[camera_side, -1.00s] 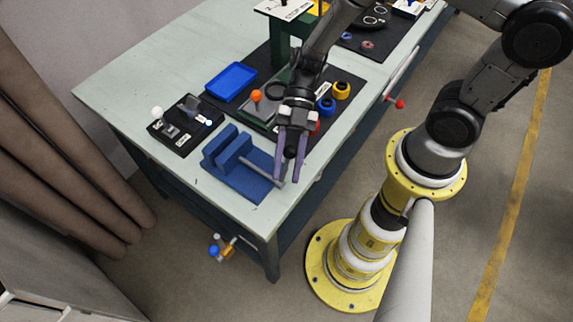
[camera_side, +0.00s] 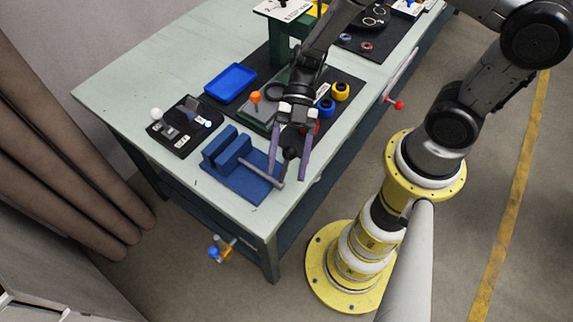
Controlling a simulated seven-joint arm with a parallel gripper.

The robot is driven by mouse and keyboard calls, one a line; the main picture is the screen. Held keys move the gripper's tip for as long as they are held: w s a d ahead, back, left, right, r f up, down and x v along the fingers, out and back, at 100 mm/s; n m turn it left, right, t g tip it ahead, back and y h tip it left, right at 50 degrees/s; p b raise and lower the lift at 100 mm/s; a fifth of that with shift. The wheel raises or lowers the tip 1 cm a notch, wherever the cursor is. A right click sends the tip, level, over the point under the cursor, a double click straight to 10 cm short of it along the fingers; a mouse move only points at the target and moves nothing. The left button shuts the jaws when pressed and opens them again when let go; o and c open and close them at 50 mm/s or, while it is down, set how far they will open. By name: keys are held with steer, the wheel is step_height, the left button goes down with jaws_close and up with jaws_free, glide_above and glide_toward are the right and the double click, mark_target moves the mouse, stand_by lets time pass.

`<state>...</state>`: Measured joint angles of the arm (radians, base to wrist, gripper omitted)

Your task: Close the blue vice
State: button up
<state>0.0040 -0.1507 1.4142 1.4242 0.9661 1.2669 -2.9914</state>
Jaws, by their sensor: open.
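The blue vice (camera_side: 231,157) sits on the near left part of the table top. A narrow gap shows between its two upright jaws. Its grey screw rod (camera_side: 258,170) runs right from the jaw to a grey crossbar handle (camera_side: 280,172). My gripper (camera_side: 287,176) points down with its two purple fingers spread. In the side view one finger is on each side of the handle area. I cannot tell whether either finger touches the handle. A dark part between the fingers hides some of the handle's upper end.
A black panel (camera_side: 185,146) with a white-knobbed lever stands left of the vice. Behind are a blue tray (camera_side: 231,80), an orange-knobbed lever (camera_side: 255,97), and yellow (camera_side: 341,90) and blue rings. The table's front edge lies close to the right of the handle.

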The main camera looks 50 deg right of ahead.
steer(key=v, duration=1.3)
